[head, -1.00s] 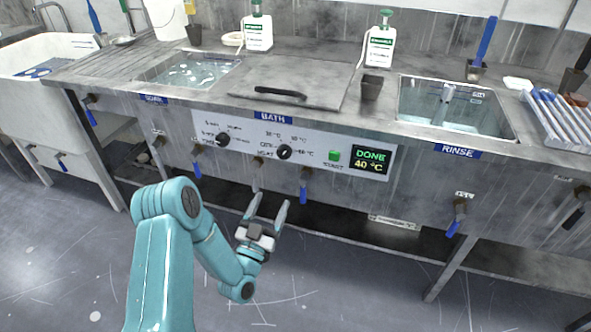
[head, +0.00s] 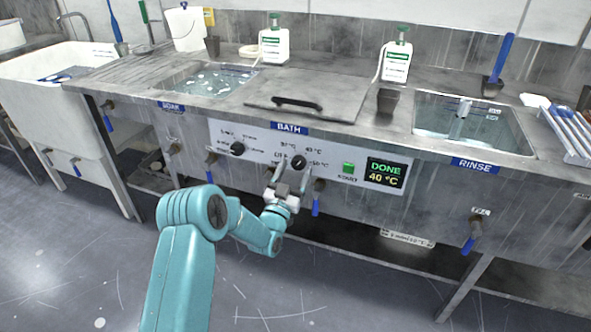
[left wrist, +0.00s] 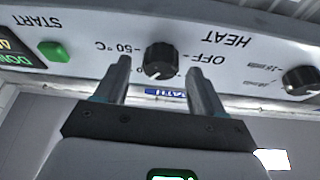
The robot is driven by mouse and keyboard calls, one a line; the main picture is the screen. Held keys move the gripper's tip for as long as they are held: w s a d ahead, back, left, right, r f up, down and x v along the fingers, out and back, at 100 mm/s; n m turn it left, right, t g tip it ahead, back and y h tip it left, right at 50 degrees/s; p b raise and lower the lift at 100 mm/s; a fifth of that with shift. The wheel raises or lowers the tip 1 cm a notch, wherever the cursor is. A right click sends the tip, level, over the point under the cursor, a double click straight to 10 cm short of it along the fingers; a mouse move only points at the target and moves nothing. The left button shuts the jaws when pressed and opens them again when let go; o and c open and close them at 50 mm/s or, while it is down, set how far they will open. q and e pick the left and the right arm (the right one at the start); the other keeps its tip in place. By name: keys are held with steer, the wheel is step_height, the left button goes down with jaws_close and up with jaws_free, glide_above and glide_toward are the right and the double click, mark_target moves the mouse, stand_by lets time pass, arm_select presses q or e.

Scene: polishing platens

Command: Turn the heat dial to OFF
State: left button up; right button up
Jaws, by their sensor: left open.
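The heat dial (head: 299,161) is a black round knob on the white control panel, with temperature markings around it. In the left wrist view the dial (left wrist: 161,59) shows upside down, with OFF and 50 °C printed on either side and HEAT nearby. I cannot clearly tell where its pointer is set. My left gripper (head: 291,174) is open and just in front of the dial. In the left wrist view its fingers (left wrist: 160,75) lie on either side of the dial, apart from it as far as I can see. My right gripper is not in view.
A second black dial (head: 238,148) sits to the left on the panel. A green START button (head: 348,167) and a display (head: 385,173) reading DONE 40 °C are to the right. Blue-handled valves (head: 316,198) stick out below the panel. The bath lid (head: 330,92) is closed above.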

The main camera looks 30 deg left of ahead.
arm_select(q)
steer(key=shift+w+a+r, duration=0.1)
steer(key=shift+w+r, duration=0.2)
steer(key=shift+w, duration=0.25)
steer(key=c, duration=1.1)
steer(key=shift+o, duration=0.2)
steer(key=shift+f, duration=0.1)
